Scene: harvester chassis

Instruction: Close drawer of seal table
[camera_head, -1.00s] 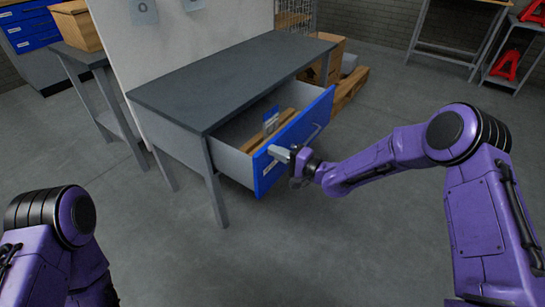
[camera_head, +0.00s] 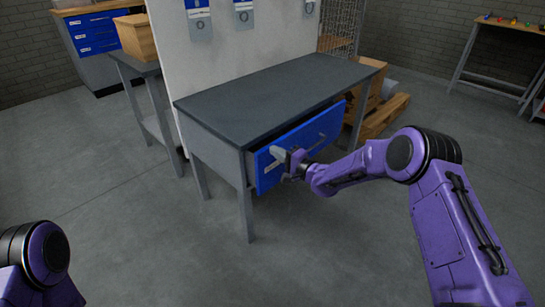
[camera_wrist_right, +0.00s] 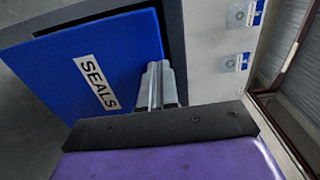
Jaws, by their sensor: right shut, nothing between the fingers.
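The seal table (camera_head: 270,95) is a grey table with a dark top. In the right wrist view the drawer front (camera_wrist_right: 130,55) bears a label reading SEALS. My right gripper (camera_head: 280,156) is shut and empty, its fingertips at the drawer front near its left end; the right wrist view shows the fingers (camera_wrist_right: 157,75) against or very close to the blue panel. My left gripper is out of view; only part of that arm shows at lower left.
A white panel (camera_head: 240,45) with hanging blue-and-grey packets stands behind the table. A wooden box (camera_head: 137,36) sits on a side stand at left. Pallets and cartons (camera_head: 385,110) lie behind the table's right end. The floor in front is clear.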

